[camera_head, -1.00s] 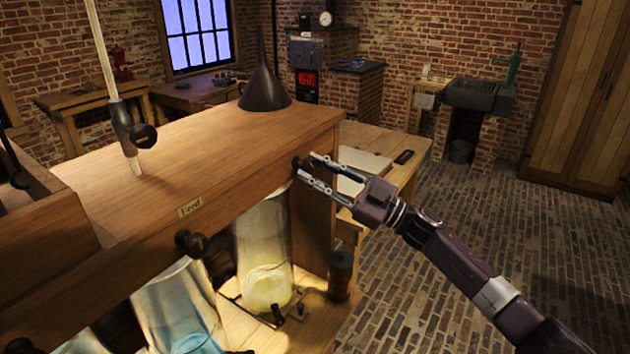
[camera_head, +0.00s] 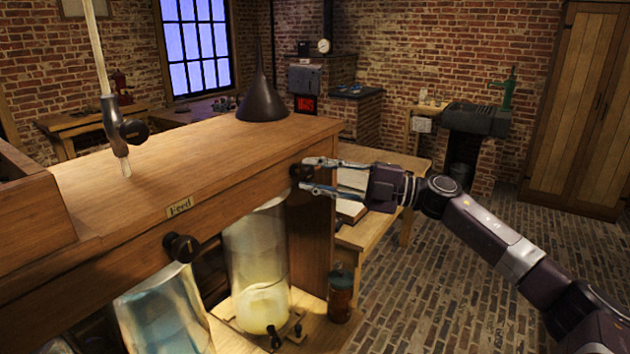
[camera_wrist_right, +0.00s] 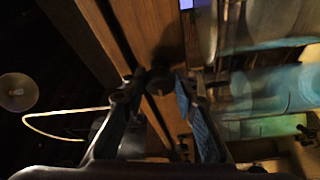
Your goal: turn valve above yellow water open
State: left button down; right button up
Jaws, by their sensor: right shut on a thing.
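The valve above the yellow water is a dark round knob (camera_head: 300,172) on the front of the wooden cabinet (camera_head: 250,180), near its right end. The glass jar (camera_head: 256,250) with pale yellow water (camera_head: 263,308) stands below it. My right gripper (camera_head: 308,176) reaches in from the right, its fingers closed around the knob and partly hiding it. In the right wrist view, the dark knob (camera_wrist_right: 160,80) sits between the tips of my right gripper (camera_wrist_right: 158,85). My left gripper is not in view.
Another dark knob (camera_head: 181,247) sits above a jar of blue water (camera_head: 165,310) at left. A black funnel (camera_head: 263,102) and an upright pipe with a tap (camera_head: 122,128) stand on the cabinet top. A table with an open book (camera_head: 350,185) is behind my right gripper.

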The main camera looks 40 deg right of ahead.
jog(key=shift+n+g, duration=0.3)
jog(key=shift+n, duration=0.2)
jog(key=o, duration=1.2)
jog(key=shift+c, duration=0.2)
jog(key=shift+s, duration=0.1)
jog(key=shift+s+d+f, duration=0.15)
jog(key=shift+s+d, duration=0.2)
jog(key=shift+d, duration=0.05)
jog(key=v, duration=1)
jog(key=shift+s+d, duration=0.2)
jog(key=shift+s, duration=0.15)
